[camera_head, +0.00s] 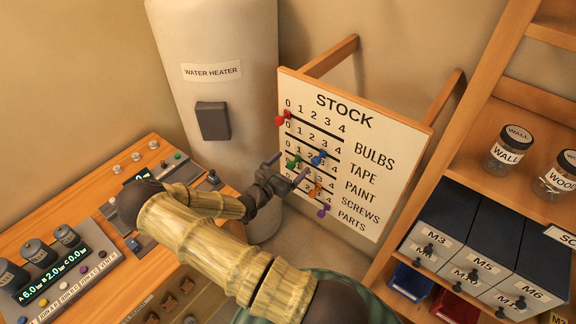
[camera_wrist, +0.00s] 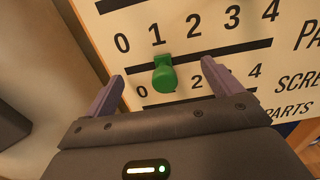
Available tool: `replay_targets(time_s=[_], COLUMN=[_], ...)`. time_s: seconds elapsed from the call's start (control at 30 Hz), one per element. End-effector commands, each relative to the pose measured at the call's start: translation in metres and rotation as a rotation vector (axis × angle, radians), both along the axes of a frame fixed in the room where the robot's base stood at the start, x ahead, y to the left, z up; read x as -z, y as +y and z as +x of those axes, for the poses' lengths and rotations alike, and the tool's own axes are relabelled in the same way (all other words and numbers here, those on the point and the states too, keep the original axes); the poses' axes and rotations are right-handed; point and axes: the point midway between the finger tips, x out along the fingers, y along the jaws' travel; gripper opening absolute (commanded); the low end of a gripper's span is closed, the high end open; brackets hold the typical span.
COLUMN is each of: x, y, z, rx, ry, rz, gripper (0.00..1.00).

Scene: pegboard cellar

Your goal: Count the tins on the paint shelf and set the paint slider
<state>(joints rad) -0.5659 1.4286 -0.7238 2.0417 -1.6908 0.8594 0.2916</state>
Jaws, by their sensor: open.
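The white STOCK board (camera_head: 372,165) has number rows from 0 to 4, labelled BULBS, TAPE, PAINT, SCREWS and PARTS. The green slider knob (camera_head: 294,162) is on the PAINT row. In the wrist view the green knob (camera_wrist: 164,77) stands at the line below the 1. My gripper (camera_head: 286,169) is open in front of the board. In the wrist view its fingers (camera_wrist: 163,88) stand apart on either side of the green knob, and I see no contact. No paint tins show on a paint shelf in these views.
Other knobs on the board are red (camera_head: 283,118), blue (camera_head: 318,158), orange (camera_head: 315,190) and purple (camera_head: 323,211). A water heater (camera_head: 240,90) stands behind left. A bench with controls (camera_head: 110,215) is at left. A wooden shelf at right holds a WALL jar (camera_head: 508,150) and drawers (camera_head: 470,255).

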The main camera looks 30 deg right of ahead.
Motion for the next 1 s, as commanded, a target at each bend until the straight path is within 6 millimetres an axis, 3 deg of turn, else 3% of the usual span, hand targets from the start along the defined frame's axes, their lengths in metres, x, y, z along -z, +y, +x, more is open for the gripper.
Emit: replay_targets(time_s=[0.77,1.0], x=[0.000,0.000], y=[0.008,0.020], z=[-0.001,-0.006], rx=[-0.004,-0.004], ry=[0.000,0.001], rz=[0.000,0.001], gripper=[0.91,0.91])
